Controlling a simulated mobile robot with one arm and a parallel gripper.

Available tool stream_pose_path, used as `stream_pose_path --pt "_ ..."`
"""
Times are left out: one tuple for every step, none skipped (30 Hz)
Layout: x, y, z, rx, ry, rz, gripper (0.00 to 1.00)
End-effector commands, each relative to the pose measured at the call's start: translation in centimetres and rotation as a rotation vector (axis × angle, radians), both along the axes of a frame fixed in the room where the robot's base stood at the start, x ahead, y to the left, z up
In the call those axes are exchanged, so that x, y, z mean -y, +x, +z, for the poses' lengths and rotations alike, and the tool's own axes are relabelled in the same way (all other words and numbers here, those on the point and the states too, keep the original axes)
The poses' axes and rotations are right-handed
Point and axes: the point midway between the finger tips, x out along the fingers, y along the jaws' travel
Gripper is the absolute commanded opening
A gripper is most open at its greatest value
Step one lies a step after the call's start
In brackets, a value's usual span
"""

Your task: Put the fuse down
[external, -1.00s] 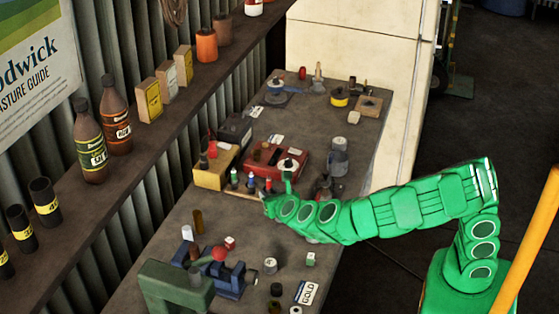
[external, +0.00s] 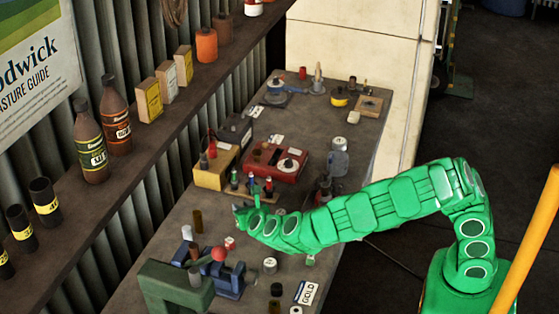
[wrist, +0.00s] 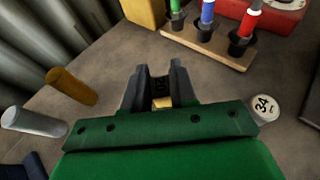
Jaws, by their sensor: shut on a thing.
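My gripper (external: 238,211) is low over the near-middle part of the workbench, in front of the wooden rack. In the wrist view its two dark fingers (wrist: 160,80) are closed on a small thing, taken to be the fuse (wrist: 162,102). Only a small tan and dark bit of it shows between the fingers; the rest is hidden. In the external view the fuse cannot be made out. I cannot tell whether it touches the bench top (wrist: 115,75).
The wooden rack (wrist: 215,48) with green, blue and red-topped pieces stands beyond my gripper. A brown cylinder (wrist: 70,87) and a pale cylinder (wrist: 33,121) are at left. A round piece marked 34 (wrist: 264,107) is at right. Bare bench lies around the fingers.

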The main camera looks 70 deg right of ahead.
Motion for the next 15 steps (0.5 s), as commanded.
stream_pose_path --pt "0.0 0.1 -0.2 -0.001 0.001 0.0 0.0" --pt "0.0 0.2 -0.4 -0.001 0.0 -0.001 0.0" --pt "0.0 0.4 -0.7 -0.002 0.0 -0.001 0.0" --pt "0.0 0.4 -1.0 -0.002 -0.001 0.0 0.0" --pt "0.0 0.4 -1.4 -0.003 -0.002 -0.001 0.0" --pt "0.0 0.4 -2.0 -0.003 -0.002 -0.001 0.0" --pt "0.1 0.4 -2.4 -0.003 -0.001 -0.001 0.0" --pt "0.1 0.4 -2.7 -0.003 -0.001 -0.001 0.0" --pt "0.1 0.4 -3.1 -0.002 -0.002 -0.001 0.0" --pt "0.1 0.4 -3.3 -0.002 -0.002 -0.001 0.0" --pt "0.1 0.4 -3.4 0.0 -0.002 -0.001 0.0" --pt "0.1 0.4 -3.5 0.0 -0.001 -0.001 0.0" --pt "0.0 0.4 -3.5 0.0 -0.001 -0.001 0.0" --pt "0.0 0.4 -3.5 0.0 -0.001 -0.001 0.0" --pt "0.0 0.4 -3.5 0.0 -0.001 -0.001 0.0"
